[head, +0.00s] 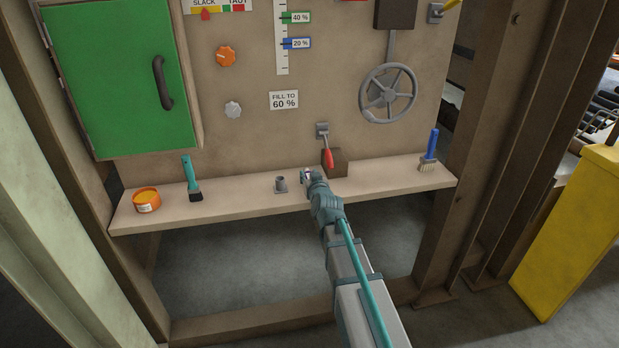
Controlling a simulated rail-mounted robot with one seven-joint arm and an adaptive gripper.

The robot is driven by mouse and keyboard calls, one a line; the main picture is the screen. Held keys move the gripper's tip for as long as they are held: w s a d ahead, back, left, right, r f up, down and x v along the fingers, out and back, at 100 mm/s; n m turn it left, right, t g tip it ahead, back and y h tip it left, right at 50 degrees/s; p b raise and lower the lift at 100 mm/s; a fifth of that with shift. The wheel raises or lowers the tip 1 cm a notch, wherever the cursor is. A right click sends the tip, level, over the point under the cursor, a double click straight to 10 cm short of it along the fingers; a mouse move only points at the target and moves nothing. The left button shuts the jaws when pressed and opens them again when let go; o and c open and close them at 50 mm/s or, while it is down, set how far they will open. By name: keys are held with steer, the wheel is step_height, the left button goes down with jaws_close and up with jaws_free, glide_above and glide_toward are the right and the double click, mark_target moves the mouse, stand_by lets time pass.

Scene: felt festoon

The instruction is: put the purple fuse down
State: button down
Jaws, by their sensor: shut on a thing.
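My gripper (307,177) is over the wooden shelf, right of a small grey socket-like piece (281,185). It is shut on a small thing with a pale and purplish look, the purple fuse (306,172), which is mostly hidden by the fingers. The fuse is too small here to tell its tilt, or whether it touches the shelf.
The shelf (240,198) also bears an orange tin (147,200), a teal-handled brush (191,179), a dark brown block (341,163) by a red lever (327,157), and a blue-handled brush (430,150). A handwheel (388,93) and green door (115,75) are above. Shelf between teal brush and socket is clear.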

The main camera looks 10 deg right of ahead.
steer(key=shift+f, duration=0.2)
steer(key=c, duration=0.8)
jaws_free()
steer(key=shift+r, duration=0.2)
steer(key=shift+r, duration=0.1)
steer(key=v, duration=1.2)
steer(key=shift+c, duration=0.3)
